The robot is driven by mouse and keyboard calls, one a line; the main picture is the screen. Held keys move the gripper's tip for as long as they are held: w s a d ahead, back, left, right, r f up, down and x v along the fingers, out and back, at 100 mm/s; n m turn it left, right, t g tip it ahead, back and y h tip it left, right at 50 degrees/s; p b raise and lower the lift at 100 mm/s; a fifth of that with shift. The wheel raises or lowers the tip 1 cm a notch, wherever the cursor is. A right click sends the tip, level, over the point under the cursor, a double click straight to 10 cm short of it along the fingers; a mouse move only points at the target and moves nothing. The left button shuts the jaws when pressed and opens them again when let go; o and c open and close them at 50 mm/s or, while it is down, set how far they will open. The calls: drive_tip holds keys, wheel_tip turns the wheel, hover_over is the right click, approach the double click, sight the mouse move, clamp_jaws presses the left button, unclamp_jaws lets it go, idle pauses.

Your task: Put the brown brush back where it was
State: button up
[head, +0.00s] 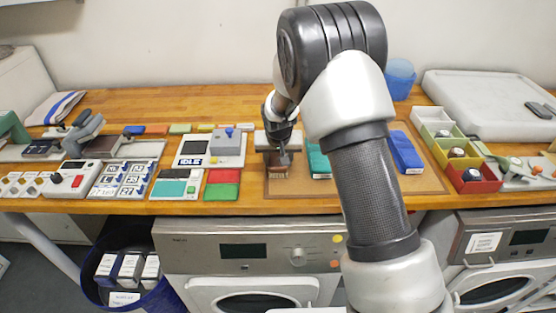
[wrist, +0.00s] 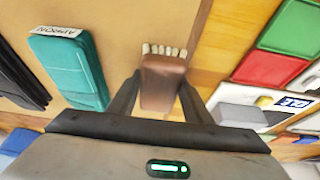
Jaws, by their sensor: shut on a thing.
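The brown brush (wrist: 163,85) is between the two fingers of my gripper (wrist: 160,92) in the wrist view, with its pale bristles pointing away from the palm. The gripper is shut on it. In the head view my gripper (head: 283,157) is at the left end of a brown board (head: 428,180), and the brush (head: 278,173) shows just below the fingers. In the wrist view the brush lies over the board (wrist: 125,35) near its edge. I cannot tell whether the brush touches the board.
A teal folded apron (wrist: 68,68) and a blue pack (head: 406,153) lie on the board. Left of it are red and green blocks (head: 222,184) and a panel marked IDLE (head: 191,159). Coloured bins (head: 472,177) stand at right. The board between brush and apron looks bare.

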drive_tip(key=shift+f, duration=0.25)
drive_tip(key=o, duration=1.2)
drive_tip(key=shift+r, duration=0.1)
